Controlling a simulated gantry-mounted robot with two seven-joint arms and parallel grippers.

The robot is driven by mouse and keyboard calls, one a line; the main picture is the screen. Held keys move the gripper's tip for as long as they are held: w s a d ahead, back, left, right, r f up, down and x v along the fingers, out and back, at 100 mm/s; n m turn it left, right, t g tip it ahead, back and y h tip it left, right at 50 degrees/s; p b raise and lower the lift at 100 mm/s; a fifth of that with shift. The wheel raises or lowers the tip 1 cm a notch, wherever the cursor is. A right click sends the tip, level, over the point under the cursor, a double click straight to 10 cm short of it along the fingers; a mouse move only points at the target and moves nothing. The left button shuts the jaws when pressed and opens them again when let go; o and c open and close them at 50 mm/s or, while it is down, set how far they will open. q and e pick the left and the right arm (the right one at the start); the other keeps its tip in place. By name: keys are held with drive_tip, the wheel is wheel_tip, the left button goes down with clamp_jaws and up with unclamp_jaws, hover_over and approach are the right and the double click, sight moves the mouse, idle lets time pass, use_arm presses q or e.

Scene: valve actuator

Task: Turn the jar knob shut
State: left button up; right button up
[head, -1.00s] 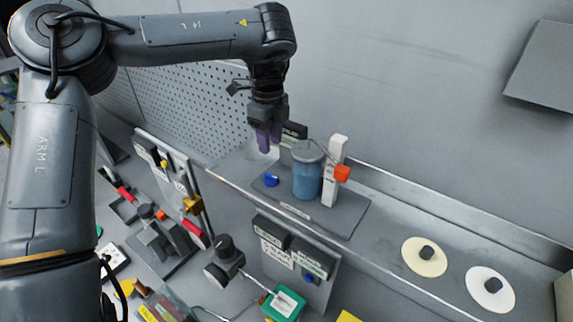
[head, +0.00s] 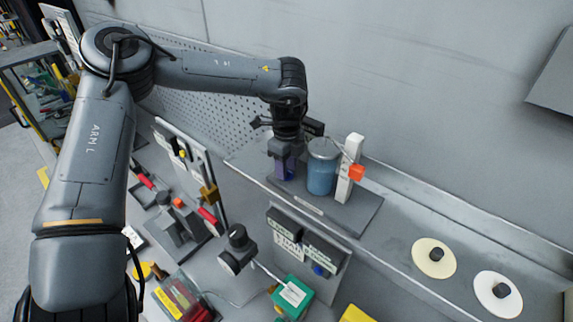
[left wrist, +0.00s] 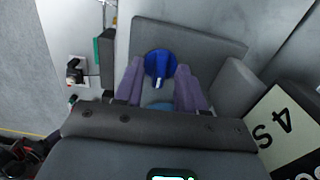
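The jar (head: 321,176) has blue contents and a grey lid, and stands upright on a dark grey base plate (head: 352,216) on the shelf. A blue knob (left wrist: 160,64) with a white pointer mark shows in the left wrist view, between the purple fingers of my left gripper (left wrist: 158,76). The fingers are open, with gaps visible on both sides of the knob. In the head view my left gripper (head: 284,170) is low over the plate, just left of the jar, and mostly hides the knob. My right gripper is not in view.
A white post (head: 350,168) with an orange block (head: 357,172) stands close to the jar's right. A cream disc (head: 434,258) and a white disc (head: 497,294) lie further right on the shelf. A pegboard (head: 200,95) and wall are behind. Panels and tools crowd the lower left.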

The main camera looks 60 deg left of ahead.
use_arm(q)
clamp_jaws()
idle(0.3)
drive_tip(key=n+b, duration=0.2)
drive_tip(key=b, duration=0.1)
drive_tip(key=shift+f, duration=0.25)
drive_tip(key=n+b, duration=0.4)
drive_tip(key=shift+n, duration=0.4)
drive_tip(key=n+b, duration=0.4)
drive_tip(key=n, duration=0.2)
drive_tip(key=shift+b, duration=0.35)
drive_tip(key=shift+r+n+b, duration=0.2)
drive_tip(key=shift+n+b, duration=0.85)
drive_tip(key=shift+n, duration=0.95)
